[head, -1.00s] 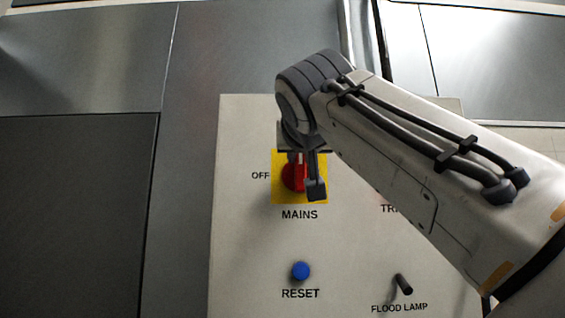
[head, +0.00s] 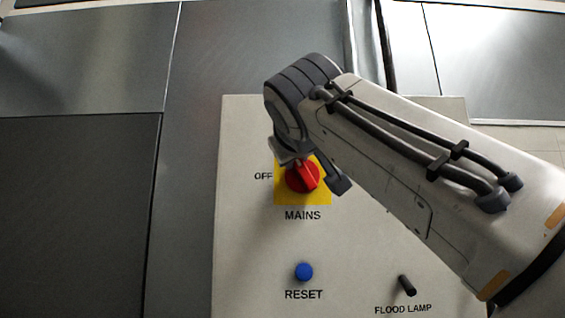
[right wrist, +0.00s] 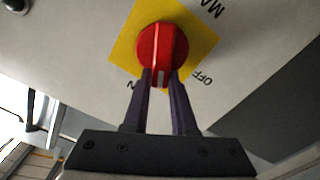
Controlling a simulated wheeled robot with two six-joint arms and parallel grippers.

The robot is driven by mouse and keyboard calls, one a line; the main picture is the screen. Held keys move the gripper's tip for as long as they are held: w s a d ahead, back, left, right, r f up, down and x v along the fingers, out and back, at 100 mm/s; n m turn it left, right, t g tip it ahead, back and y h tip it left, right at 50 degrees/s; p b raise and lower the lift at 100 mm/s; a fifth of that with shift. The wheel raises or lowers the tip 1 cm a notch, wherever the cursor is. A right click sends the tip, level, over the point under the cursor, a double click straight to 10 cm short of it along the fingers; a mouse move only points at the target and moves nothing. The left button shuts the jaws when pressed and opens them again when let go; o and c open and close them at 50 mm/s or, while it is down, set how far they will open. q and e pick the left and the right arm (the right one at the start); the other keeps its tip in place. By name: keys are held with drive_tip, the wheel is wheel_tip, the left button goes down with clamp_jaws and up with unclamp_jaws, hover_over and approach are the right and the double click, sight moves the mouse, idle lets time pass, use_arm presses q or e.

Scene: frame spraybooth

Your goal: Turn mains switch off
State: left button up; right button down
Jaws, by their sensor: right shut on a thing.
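The mains switch (head: 301,177) is a red rotary knob on a yellow square plate, labelled MAINS below and OFF at its left, on a pale panel. Its handle ridge is tilted, with the upper end leaning left. In the right wrist view the red mains switch (right wrist: 162,55) sits between the dark fingers. My right gripper (head: 318,180) is at the knob, and it also shows in the right wrist view (right wrist: 161,78), shut on the knob's ridge. My arm hides part of the plate and its right side. My left gripper is not in view.
Below the switch is a blue RESET button (head: 304,272). A black FLOOD LAMP toggle (head: 407,285) sticks out at lower right. The pale panel (head: 245,245) is bare at its lower left. Dark and metal sheets lie left and behind.

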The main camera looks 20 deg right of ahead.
sight(289, 177)
drive_tip(key=shift+w+a+f+n, duration=0.15)
drive_tip(key=shift+f+n, duration=0.3)
drive_tip(key=shift+n, duration=1.6)
drive_tip(key=shift+s+a+f+n, duration=0.1)
drive_tip(key=shift+a+f+n, duration=0.25)
drive_tip(key=shift+n, duration=1.65)
drive_tip(key=shift+w+a+f+n, duration=0.15)
drive_tip(key=shift+f+n, duration=0.35)
drive_tip(key=shift+n, duration=1.55)
drive_tip(key=c, duration=0.7)
unclamp_jaws()
drive_tip(key=shift+s, duration=0.1)
